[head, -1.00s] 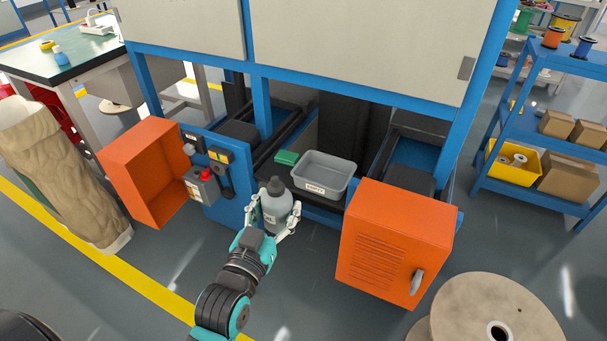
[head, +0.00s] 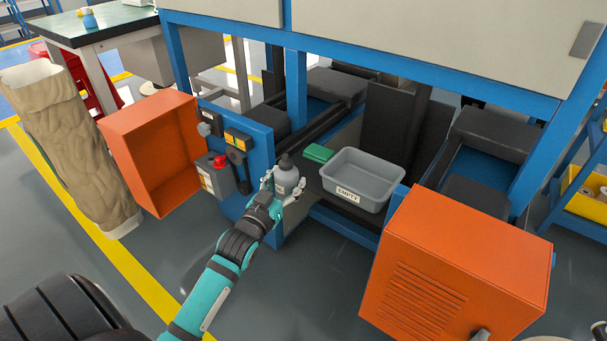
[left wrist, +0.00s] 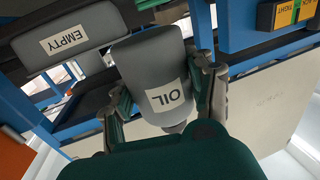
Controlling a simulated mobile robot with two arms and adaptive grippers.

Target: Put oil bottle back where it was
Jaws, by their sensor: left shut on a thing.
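The oil bottle (head: 287,177) is grey with a dark cap and stands upright in my left gripper (head: 284,190). In the left wrist view the oil bottle (left wrist: 155,75) shows its "OIL" label, upside down, between the two fingers of my left gripper (left wrist: 165,105). The fingers are shut on its sides. In the head view the bottle is at the front edge of the machine's dark shelf (head: 345,207), left of the grey bin. I cannot tell whether its base touches the shelf. My right gripper is not in view.
A grey bin (head: 362,179) labelled "EMPTY" and a green cloth-like item (head: 318,153) are on the shelf. An open orange box (head: 155,155) is at left, beside a grey unit with a red knob (head: 216,176). An orange cabinet (head: 455,265) stands at front right.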

